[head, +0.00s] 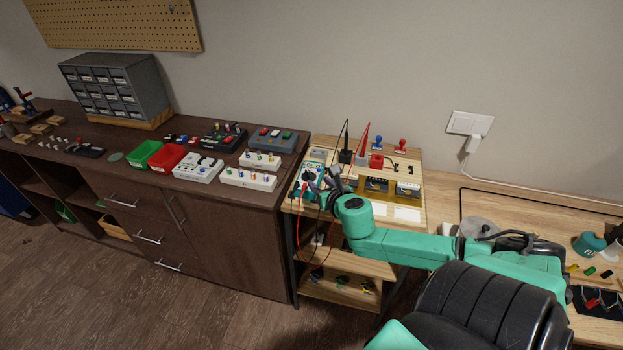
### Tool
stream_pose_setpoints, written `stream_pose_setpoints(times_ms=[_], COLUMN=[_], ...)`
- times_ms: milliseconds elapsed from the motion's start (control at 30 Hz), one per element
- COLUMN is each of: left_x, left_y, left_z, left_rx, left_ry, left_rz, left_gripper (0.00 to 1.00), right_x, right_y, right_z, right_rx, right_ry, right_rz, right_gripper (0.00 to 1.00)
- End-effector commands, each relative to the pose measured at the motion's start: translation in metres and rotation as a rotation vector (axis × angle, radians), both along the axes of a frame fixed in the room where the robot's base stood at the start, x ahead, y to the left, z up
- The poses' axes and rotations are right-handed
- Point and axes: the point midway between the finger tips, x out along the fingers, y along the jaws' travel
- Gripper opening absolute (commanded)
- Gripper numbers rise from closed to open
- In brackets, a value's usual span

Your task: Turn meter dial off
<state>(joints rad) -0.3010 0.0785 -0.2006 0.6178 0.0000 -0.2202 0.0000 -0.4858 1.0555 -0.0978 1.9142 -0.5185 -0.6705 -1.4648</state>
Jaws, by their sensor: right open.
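The meter (316,168), a small blue-edged multimeter with a pale face, lies at the left side of the small wooden table (410,216). My right gripper (318,184) reaches in from the right, low over the meter's lower part. Its jaws are open and seem empty. The gripper covers part of the meter, and the dial looks dark and too small for me to read its setting. I cannot tell whether a finger touches the dial. My left gripper is out of view.
Red and black probes stand in holders (346,156) behind the meter, and a red lead (301,222) hangs off the table's front left. A white charger (473,143) is on the wall.

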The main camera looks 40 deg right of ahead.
Motion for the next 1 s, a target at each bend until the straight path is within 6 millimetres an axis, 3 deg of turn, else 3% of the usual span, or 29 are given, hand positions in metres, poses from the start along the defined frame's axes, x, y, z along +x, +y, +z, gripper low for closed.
stream_pose_setpoints(times_ms=[400,733,767,867,1000], left_x=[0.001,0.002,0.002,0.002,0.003], left_y=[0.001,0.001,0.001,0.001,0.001], left_z=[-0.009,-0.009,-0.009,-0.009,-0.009], left_rx=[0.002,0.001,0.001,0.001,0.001], left_ry=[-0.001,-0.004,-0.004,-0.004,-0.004], left_rz=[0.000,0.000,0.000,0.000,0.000], left_gripper=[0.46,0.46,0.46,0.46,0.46], right_x=[0.061,0.068,0.068,0.068,0.068], right_y=[-0.023,-0.024,-0.024,-0.024,-0.024], right_z=[-0.027,-0.031,-0.031,-0.031,-0.031], right_rx=[0.004,0.004,0.004,0.003,0.003], right_ry=[-0.002,0.001,0.001,0.001,0.001], right_rz=[-0.004,0.000,0.000,-0.001,-0.001], right_gripper=[0.46,0.46,0.42,0.03,0.00])
